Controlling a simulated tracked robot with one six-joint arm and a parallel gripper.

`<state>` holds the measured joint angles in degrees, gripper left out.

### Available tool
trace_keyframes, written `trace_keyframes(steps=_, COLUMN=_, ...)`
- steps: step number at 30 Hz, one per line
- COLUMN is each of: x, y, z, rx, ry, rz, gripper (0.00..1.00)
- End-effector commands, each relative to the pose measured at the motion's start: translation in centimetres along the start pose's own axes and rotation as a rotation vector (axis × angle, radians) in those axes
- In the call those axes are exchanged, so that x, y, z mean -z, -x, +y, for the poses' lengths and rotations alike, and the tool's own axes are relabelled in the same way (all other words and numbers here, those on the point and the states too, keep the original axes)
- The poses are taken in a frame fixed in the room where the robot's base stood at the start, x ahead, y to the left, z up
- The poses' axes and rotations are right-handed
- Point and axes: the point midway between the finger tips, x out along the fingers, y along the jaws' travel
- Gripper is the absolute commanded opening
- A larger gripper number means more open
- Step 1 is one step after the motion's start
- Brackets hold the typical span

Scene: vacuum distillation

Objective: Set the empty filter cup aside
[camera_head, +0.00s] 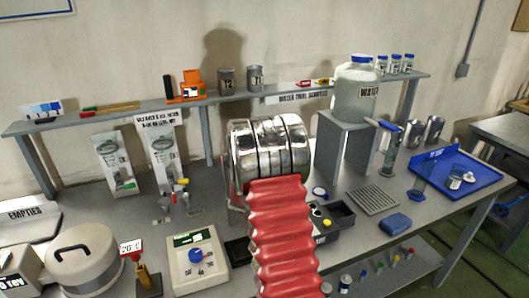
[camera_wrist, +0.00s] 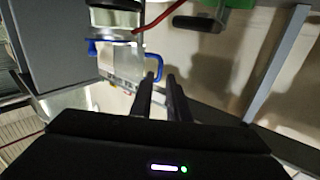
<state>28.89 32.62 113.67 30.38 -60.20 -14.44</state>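I cannot tell for sure which vessel is the empty filter cup. Small cups (camera_head: 456,182) sit in the blue tray (camera_head: 482,168) at the right. The "EMPTIES" place (camera_head: 28,217) is at the far left.
A raised shelf (camera_head: 225,93) runs along the back with tins and an orange device (camera_head: 192,84). A large water jar (camera_head: 355,95) stands on a grey stand (camera_head: 345,145). A scale (camera_head: 197,262) and a round lidded pot (camera_head: 84,262) are at the front left.

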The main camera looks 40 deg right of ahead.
Motion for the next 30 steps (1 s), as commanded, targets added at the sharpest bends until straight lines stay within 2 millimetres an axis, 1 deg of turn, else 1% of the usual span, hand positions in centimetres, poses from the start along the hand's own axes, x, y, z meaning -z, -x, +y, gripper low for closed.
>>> trace_keyframes(steps=3, x=0.0, y=0.4, z=0.0, rx=0.0, ry=0.0, rz=-0.001, gripper=0.15)
trace_keyframes(steps=9, x=0.0, y=0.4, z=0.0, rx=0.0, ry=0.0, rz=0.0, gripper=0.15)
trace_keyframes(steps=16, x=0.3, y=0.1, z=0.5, rx=0.016, ry=0.042, rz=0.01, gripper=0.0)
trace_keyframes(steps=17, x=0.5, y=0.1, z=0.7, rx=0.022, ry=0.058, rz=0.013, gripper=0.0)
trace_keyframes(steps=20, x=1.2, y=-0.3, z=1.5, rx=0.053, ry=0.139, rz=0.033, gripper=0.0)
trace_keyframes(steps=27, x=2.5, y=-0.6, z=3.7, rx=0.15, ry=0.392, rz=0.092, gripper=0.0)
trace_keyframes(steps=30, x=2.7, y=-0.5, z=4.5, rx=0.187, ry=0.497, rz=0.119, gripper=0.0)
